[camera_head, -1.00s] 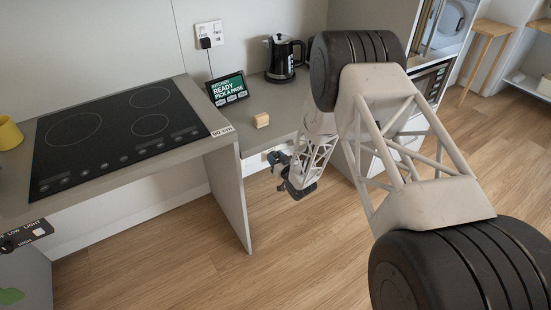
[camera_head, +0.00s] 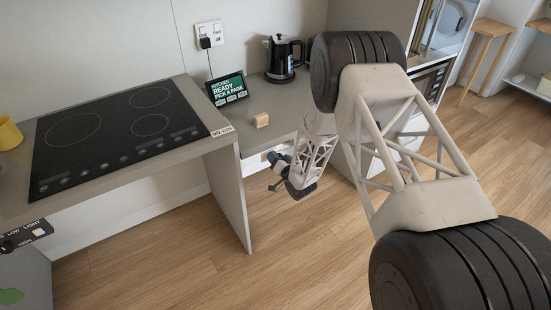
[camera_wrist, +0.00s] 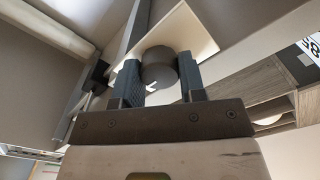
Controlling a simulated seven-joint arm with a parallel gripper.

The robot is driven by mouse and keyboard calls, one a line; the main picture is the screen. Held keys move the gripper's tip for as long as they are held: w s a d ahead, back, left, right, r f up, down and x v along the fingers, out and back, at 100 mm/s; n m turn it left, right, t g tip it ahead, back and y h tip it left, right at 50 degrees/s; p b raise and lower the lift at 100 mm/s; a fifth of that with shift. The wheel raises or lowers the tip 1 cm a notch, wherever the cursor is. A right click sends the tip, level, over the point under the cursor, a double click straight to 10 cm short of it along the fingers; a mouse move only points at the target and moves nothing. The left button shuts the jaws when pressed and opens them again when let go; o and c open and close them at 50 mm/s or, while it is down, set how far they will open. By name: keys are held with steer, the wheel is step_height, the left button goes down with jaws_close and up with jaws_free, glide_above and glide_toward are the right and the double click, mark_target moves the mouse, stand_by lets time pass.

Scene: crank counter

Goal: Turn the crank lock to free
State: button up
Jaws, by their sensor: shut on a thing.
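The crank lock's dark round knob (camera_wrist: 159,70) stands between the two fingers of my gripper (camera_wrist: 159,82) in the wrist view, and the fingers are shut on it. A small white arrow-like mark shows on the knob's lower edge. A pale plate (camera_wrist: 205,40) lies behind it. In the head view my gripper (camera_head: 277,172) is small, at the front of the counter, just below its edge. My own wrist hides much of the lock there, so its turn angle cannot be told.
A cooktop (camera_head: 110,130) is on the left. A side panel (camera_head: 228,195) stands left of my gripper. A dark block (camera_wrist: 97,76) sits left of the knob.

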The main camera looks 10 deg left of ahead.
stand_by(0.3)
steer(key=o, duration=0.9)
steer(key=shift+s+d, duration=0.1)
steer(key=shift+v, duration=3.8)
steer(key=shift+r, duration=0.15)
